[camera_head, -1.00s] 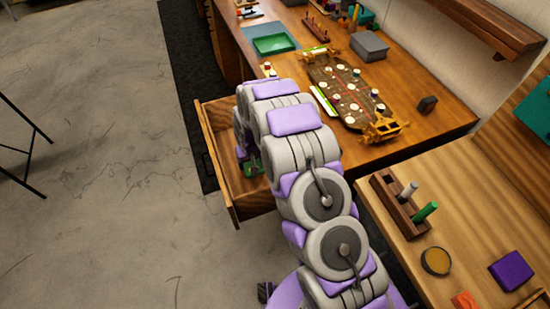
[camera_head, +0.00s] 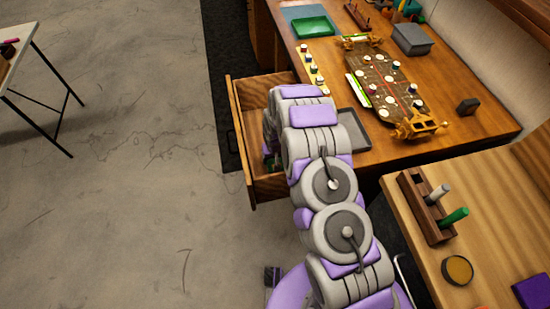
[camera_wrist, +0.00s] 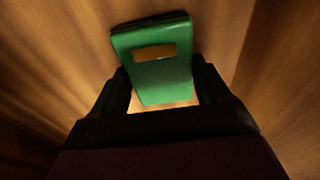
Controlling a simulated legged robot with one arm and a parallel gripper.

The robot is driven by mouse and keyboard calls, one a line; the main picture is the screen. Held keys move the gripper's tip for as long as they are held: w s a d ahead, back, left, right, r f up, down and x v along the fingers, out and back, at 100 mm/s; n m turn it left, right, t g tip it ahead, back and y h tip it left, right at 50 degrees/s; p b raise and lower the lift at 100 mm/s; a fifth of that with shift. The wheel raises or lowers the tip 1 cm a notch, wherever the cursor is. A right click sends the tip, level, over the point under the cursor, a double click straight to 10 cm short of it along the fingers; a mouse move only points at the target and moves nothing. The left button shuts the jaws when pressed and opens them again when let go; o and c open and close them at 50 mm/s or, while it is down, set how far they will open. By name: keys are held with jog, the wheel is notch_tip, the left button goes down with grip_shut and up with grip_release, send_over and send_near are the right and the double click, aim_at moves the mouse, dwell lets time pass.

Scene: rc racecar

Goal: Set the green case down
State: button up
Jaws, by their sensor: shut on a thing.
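The green case (camera_wrist: 165,75), with a small brown label, fills the middle of the wrist view. My gripper (camera_wrist: 163,84) is shut on it, one dark finger on each side. Wood surfaces surround the case in that view. In the head view my arm reaches down into the open wooden drawer (camera_head: 243,115) of the desk. My arm hides most of the gripper and case there. I cannot tell whether the case touches the drawer's floor.
The desk (camera_head: 455,78) carries a long brown board (camera_head: 385,85), a green tray (camera_head: 314,27), a grey box (camera_head: 412,40) and a grey tray (camera_head: 354,128). A workbench (camera_head: 410,215) with a peg rack (camera_head: 424,205) stands at the lower right. Open floor lies left.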

jog(key=o, duration=1.1)
jog(key=shift+f, duration=0.1)
jog(key=r+p, duration=0.1)
jog(key=r, duration=0.3)
jog(key=s+r, duration=0.1)
jog(key=r, duration=0.3)
jog(key=r+p, duration=0.1)
jog(key=r, duration=0.3)
jog(key=shift+s+d+p, duration=0.25)
jog(key=shift+s+p, duration=0.05)
jog(key=shift+s, duration=0.05)
jog(key=shift+r, duration=0.15)
